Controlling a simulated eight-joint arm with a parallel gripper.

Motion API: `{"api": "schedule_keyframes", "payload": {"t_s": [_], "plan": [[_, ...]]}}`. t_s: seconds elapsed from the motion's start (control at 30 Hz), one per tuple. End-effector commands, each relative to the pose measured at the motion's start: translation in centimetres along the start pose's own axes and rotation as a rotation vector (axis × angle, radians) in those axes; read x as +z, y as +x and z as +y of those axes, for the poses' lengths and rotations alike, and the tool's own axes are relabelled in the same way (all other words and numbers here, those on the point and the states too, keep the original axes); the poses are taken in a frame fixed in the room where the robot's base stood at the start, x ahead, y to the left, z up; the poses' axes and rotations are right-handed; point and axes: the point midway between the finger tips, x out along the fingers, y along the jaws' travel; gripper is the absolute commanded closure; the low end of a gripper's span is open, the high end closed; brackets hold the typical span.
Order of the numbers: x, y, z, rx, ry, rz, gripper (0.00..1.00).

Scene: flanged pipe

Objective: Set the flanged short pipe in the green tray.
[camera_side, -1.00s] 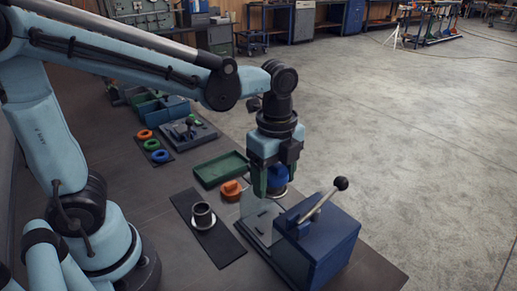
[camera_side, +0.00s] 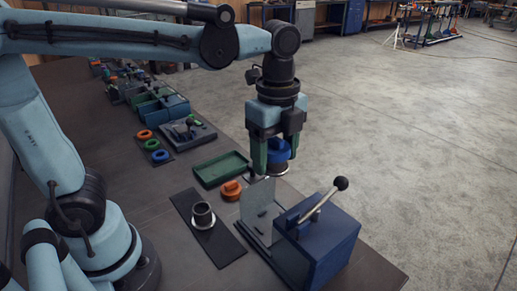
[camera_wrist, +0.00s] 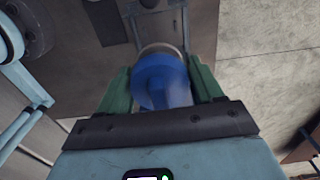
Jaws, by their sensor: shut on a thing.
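A dark short pipe (camera_side: 202,209) with a pale flange at its foot stands upright on a black mat (camera_side: 226,246) in the side view. The green tray (camera_side: 221,169) lies behind it, and its floor looks empty. My gripper (camera_side: 278,160) is up in the air, to the right of the tray. Its green fingers are shut on a blue round piece (camera_side: 279,149) with a pale metal rim underneath. The wrist view also shows the blue piece (camera_wrist: 160,80) between the fingers, with the metal rim beyond it.
An orange knobbed piece (camera_side: 231,190) sits between the tray and the mat. A blue box with a lever (camera_side: 317,238) and an upright grey plate (camera_side: 260,205) stand at front right. Coloured rings (camera_side: 152,145) and a grey fixture (camera_side: 188,132) lie farther back.

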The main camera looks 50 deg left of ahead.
Motion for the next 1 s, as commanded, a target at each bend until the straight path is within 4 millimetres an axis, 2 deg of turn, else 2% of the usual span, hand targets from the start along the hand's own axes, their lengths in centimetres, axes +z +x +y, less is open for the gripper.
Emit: {"api": "schedule_keyframes", "payload": {"t_s": [0.17,0.27,0.33,0.47,0.6,0.8,0.9,1.0], "plan": [[0.2,0.0,-0.1,0.000,-0.005,0.000,0.69],[1.1,0.2,-0.6,0.000,-0.029,0.000,0.69],[2.5,0.4,-1.2,0.000,-0.062,0.000,0.69],[6.6,1.0,-2.6,0.000,-0.154,0.000,0.69],[12.0,1.8,-3.5,0.000,-0.269,0.000,0.69],[19.1,2.9,-3.4,0.000,-0.410,0.000,0.69],[21.7,3.4,-3.0,0.000,-0.460,0.000,0.69],[23.4,3.6,-2.6,0.000,-0.492,0.000,0.69]]}}
